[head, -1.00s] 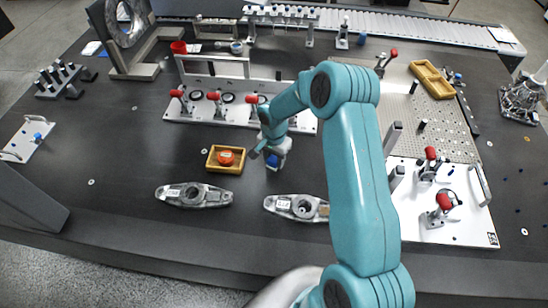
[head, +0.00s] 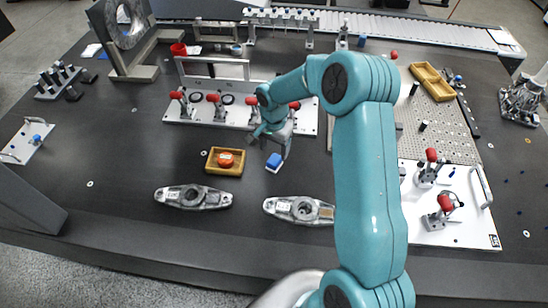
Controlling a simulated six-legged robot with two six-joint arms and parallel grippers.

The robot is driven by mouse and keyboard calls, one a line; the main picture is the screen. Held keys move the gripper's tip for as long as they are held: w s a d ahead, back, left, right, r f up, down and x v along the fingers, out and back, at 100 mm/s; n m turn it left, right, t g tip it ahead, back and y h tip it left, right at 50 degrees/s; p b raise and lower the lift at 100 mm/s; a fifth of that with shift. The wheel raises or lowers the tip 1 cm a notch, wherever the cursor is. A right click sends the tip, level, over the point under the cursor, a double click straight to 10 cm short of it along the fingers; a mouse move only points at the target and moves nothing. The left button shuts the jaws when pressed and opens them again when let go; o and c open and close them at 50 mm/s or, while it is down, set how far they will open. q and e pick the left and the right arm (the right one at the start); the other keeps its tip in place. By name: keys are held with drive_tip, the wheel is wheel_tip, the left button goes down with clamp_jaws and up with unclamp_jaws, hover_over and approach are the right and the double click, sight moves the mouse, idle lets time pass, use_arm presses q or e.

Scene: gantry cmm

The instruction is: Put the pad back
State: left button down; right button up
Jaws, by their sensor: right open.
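I cannot tell which of these two pieces the task calls the pad. My left gripper is not in view.
Two grey metal castings (head: 194,197) and (head: 299,210) lie in front. A white plate with red-handled clamps (head: 220,113) stands behind. A perforated plate (head: 440,130) and a white clamp fixture (head: 460,225) are at right. The table left of the wooden tray is clear.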

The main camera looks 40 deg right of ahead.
sight(274, 160)
wheel_tip(274, 160, up, 5)
drive_tip(key=shift+r, duration=0.1)
idle(0.6)
